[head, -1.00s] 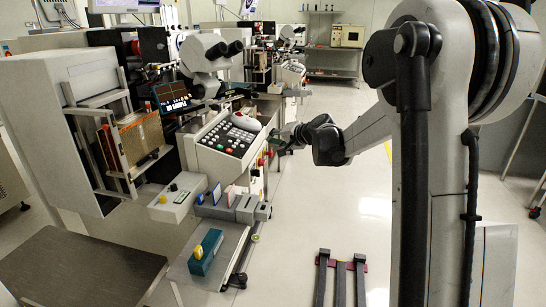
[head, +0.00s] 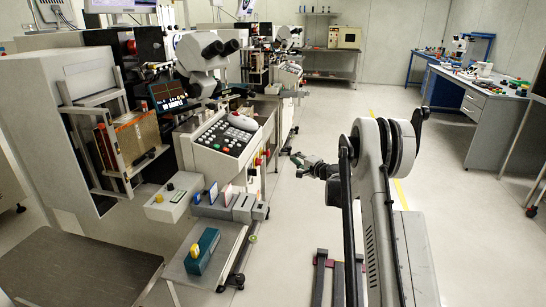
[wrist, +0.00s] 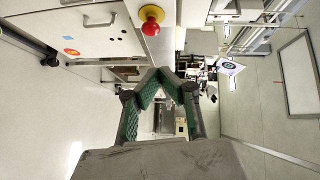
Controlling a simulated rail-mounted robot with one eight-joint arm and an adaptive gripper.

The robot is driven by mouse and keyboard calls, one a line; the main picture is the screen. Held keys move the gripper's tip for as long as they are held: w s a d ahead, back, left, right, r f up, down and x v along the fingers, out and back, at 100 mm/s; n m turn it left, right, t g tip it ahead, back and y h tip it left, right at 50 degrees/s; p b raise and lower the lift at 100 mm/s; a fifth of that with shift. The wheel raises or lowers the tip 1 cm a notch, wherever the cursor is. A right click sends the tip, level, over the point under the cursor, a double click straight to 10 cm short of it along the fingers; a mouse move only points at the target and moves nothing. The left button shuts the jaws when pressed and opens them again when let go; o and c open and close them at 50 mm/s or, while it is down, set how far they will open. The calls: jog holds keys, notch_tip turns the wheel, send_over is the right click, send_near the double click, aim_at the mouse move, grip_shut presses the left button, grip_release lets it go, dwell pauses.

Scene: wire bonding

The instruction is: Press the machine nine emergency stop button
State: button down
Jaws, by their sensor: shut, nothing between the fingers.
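A red mushroom button (wrist: 151,27) on a yellow base sits on the machine's side panel in the wrist view, above and slightly left of my fingertips. In the head view, small red buttons (head: 267,152) show on the front edge of the wire bonder (head: 222,143). No label reading nine is legible. My gripper (wrist: 160,74) is shut and empty, its green-padded fingertips together. In the head view my gripper (head: 296,160) is just right of the machine's front edge, apart from it. The fingertips do not appear to touch the button.
A keypad and white mouse-like control sit on the bonder's console. A grey shelf (head: 235,240) with a teal block (head: 202,252) juts out nearer the camera. A blue-framed workbench (head: 470,105) stands at the back right. The aisle floor is largely clear.

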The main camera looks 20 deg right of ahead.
jog(key=shift+w+d+f, duration=0.1)
jog(key=shift+d+f, duration=0.6)
jog(key=shift+f, duration=0.2)
jog(key=b, duration=0.2)
send_near(266, 153)
jog(key=w+d, duration=0.4)
jog(key=w, duration=0.1)
jog(key=w+a, duration=0.1)
jog(key=a+f+b, duration=0.1)
jog(key=shift+w+a+f, duration=0.1)
jog(key=shift+w+a, duration=0.25)
jog(key=shift+w, duration=0.05)
